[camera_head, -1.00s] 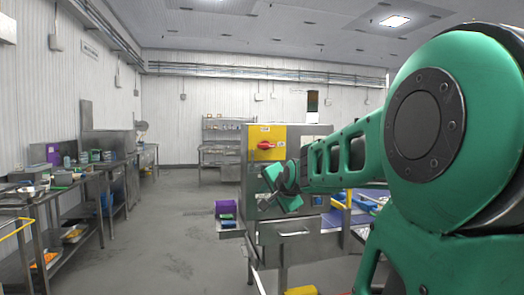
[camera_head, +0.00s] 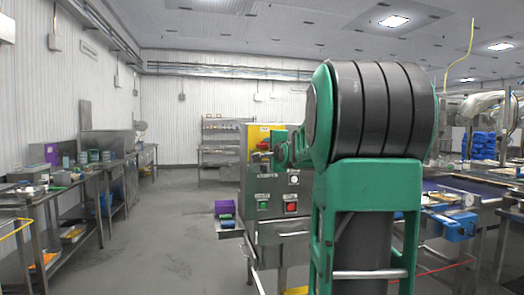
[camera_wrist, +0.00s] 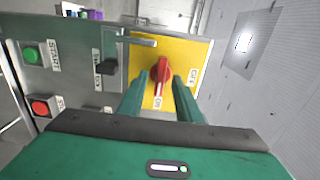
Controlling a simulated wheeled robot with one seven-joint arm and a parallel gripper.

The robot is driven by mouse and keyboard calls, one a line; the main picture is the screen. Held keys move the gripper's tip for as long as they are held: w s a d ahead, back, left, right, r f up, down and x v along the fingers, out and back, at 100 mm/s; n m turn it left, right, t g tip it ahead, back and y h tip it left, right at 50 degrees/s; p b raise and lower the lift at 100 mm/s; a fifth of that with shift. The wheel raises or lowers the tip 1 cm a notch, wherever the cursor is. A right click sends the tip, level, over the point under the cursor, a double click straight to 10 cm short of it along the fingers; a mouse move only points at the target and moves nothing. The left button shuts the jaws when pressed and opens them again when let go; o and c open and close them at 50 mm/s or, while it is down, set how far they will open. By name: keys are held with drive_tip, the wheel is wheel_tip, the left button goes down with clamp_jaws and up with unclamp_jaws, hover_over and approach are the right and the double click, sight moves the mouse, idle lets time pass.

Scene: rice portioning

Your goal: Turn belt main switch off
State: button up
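The belt main switch is a red rotary handle (camera_wrist: 161,70) on a yellow plate (camera_wrist: 200,50) in the wrist view. Its narrow end points towards the ON label; an OFF label sits to its right. My gripper (camera_wrist: 159,82) is open, with one teal finger on each side of the handle. Contact with the handle cannot be made out. In the head view the yellow plate (camera_head: 256,133) shows on the upper part of the steel control box, and my gripper (camera_head: 266,156) is in front of it, largely covering the red handle.
The box carries a green button (camera_wrist: 32,54), a red button (camera_wrist: 41,107) and a black selector knob (camera_wrist: 106,67). A conveyor (camera_head: 450,185) is at the right. Steel tables (camera_head: 60,190) line the left wall. The floor between is clear.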

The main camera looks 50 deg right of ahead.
sight(266, 146)
drive_tip(key=shift+x, duration=1.25)
drive_tip(key=shift+c, duration=0.3)
